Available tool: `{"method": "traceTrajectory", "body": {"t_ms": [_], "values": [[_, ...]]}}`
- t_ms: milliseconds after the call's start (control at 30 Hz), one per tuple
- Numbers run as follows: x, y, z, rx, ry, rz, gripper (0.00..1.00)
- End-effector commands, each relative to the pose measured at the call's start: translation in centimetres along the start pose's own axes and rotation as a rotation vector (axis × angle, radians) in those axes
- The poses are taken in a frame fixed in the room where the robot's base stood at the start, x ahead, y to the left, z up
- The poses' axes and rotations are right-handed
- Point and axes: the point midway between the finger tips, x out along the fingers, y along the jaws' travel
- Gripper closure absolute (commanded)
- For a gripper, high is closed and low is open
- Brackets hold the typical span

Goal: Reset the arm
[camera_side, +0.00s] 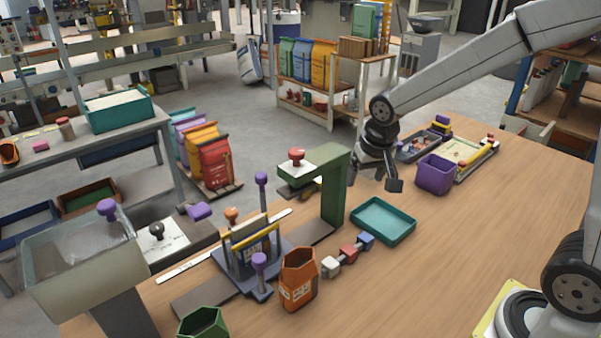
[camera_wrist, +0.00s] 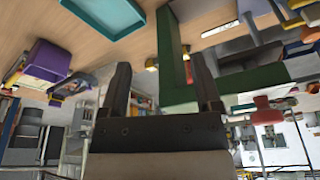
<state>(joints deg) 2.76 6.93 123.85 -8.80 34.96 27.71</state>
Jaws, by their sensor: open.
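My gripper (camera_side: 374,183) hangs over the far part of the wooden table in the side view, to the right of the green press frame (camera_side: 335,190) and above the table top. In the wrist view my gripper (camera_wrist: 160,85) shows two dark fingers spread apart with nothing between them. The green frame (camera_wrist: 225,88) shows behind and beside the right finger. My arm reaches in from the right, bent down at the wrist.
A teal tray (camera_side: 383,221) lies below and in front of my gripper. A purple bin (camera_side: 435,175) stands to its right. The table's right side is clear.

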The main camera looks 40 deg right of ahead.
Motion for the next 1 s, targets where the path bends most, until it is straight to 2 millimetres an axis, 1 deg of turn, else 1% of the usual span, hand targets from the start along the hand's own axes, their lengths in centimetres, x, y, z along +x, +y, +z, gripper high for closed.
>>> {"method": "traceTrajectory", "body": {"t_ms": [33, 200, 300, 400, 500, 600, 1000], "values": [[0.5, 0.0, 1.6, -0.046, -0.01, -0.013, 0.18], [1.9, 0.3, 6.5, -0.21, -0.03, -0.054, 0.18], [2.5, 0.6, 9.0, -0.289, -0.035, -0.073, 0.18], [2.9, 0.9, 10.8, -0.35, -0.038, -0.085, 0.18], [3.1, 1.1, 11.9, -0.386, -0.038, -0.092, 0.18], [3.2, 1.2, 12.4, -0.404, -0.038, -0.095, 0.18], [3.2, 1.2, 12.5, -0.406, -0.038, -0.095, 0.18]]}}
